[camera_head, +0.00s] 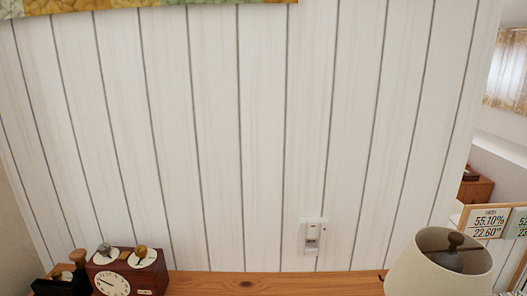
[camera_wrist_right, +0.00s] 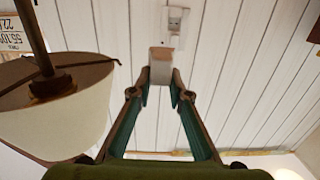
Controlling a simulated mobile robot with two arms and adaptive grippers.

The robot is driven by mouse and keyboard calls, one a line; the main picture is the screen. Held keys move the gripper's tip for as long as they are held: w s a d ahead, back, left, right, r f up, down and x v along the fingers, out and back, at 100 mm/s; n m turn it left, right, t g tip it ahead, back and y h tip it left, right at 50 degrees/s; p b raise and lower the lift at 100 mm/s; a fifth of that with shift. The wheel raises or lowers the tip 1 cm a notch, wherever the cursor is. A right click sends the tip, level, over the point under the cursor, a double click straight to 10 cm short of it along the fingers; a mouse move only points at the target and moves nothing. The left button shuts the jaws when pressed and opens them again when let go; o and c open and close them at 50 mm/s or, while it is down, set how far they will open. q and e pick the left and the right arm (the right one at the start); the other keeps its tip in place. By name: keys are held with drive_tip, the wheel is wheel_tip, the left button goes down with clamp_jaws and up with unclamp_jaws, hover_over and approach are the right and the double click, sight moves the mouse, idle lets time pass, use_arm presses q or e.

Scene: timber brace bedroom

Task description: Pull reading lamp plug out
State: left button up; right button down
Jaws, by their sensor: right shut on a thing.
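In the right wrist view, my right gripper (camera_wrist_right: 161,92) is shut on a small pale block with a brownish face, which looks like the plug (camera_wrist_right: 161,68). A white wall outlet plate (camera_wrist_right: 177,20) shows beyond it, apart from the plug in the picture. No cord can be made out. In the head view the outlet plate (camera_head: 312,236) is on the white plank wall just above the wooden top, with no gripper at it. The reading lamp (camera_head: 440,268) has a cream shade and stands at the lower right. My left gripper is in neither view.
Number cards (camera_head: 490,222) are behind the lamp at right. The lamp shade (camera_wrist_right: 60,110) is close beside my right gripper. The wall between is clear.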

drive_tip(key=shift+s+d+r, duration=0.15)
drive_tip(key=shift+s+r, duration=0.15)
drive_tip(key=shift+s, duration=0.15)
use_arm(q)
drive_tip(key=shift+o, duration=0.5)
use_arm(e)
drive_tip(key=a+r+n+g+y, duration=0.2)
drive_tip(key=a+n+g+y, duration=0.7)
drive_tip(key=a+n+y, duration=0.3)
drive_tip(key=a+y, duration=0.3)
drive_tip(key=a, duration=0.2)
drive_tip(key=shift+n+g+y, duration=0.3)
